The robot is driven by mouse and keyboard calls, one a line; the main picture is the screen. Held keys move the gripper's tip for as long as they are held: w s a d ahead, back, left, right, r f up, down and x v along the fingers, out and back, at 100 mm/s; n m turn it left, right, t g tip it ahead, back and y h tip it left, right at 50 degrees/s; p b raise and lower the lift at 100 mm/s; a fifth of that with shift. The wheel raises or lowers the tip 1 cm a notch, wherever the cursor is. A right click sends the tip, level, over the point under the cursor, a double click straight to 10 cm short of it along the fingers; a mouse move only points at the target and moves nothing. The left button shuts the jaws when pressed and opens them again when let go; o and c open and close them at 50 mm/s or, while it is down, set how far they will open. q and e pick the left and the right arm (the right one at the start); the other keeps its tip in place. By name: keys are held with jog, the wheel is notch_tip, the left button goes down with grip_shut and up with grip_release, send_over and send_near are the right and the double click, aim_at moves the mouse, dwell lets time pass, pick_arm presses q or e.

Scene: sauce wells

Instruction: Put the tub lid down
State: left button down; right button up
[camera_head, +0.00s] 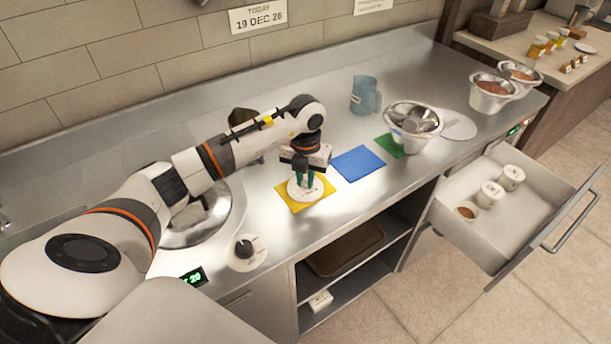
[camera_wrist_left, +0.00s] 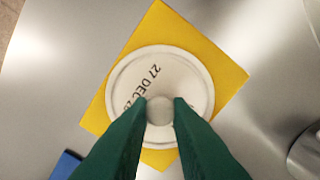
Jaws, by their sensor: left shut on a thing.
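The tub lid (camera_head: 294,190) is a white disc at or just above the yellow mat (camera_head: 322,203) on the steel counter. In the left wrist view the lid (camera_wrist_left: 190,75) carries the print "27 DEC" and a round knob. My left gripper (camera_head: 305,180) is above the lid, pointing down. Its green fingers (camera_wrist_left: 160,112) are shut on the lid's knob. I cannot tell whether the lid touches the mat (camera_wrist_left: 226,75). My right gripper is not in view.
A blue mat (camera_head: 358,163) and a green mat (camera_head: 388,146) lie to the right. A steel bowl (camera_head: 425,140) and blue jug (camera_head: 362,95) stand beyond. The open drawer (camera_head: 520,215) holds several white tubs.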

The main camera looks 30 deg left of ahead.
aim_at(306, 181)
pick_arm(q)
jog(key=shift+f, duration=0.1)
jog(key=c, duration=1.3)
grip_release()
jog(key=shift+c, duration=0.2)
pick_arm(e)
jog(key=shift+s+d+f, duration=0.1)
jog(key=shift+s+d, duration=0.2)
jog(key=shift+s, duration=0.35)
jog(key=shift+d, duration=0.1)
pick_arm(q)
jog(key=shift+r, duration=0.2)
jog(key=shift+w+r, duration=0.1)
jog(key=shift+r, duration=0.15)
notch_tip(306, 181, up, 11)
jog(key=shift+r+b, duration=0.2)
jog(key=shift+b, duration=1.05)
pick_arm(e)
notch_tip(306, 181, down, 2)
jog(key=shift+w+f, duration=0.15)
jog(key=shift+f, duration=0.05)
pick_arm(q)
jog(key=shift+f, duration=0.1)
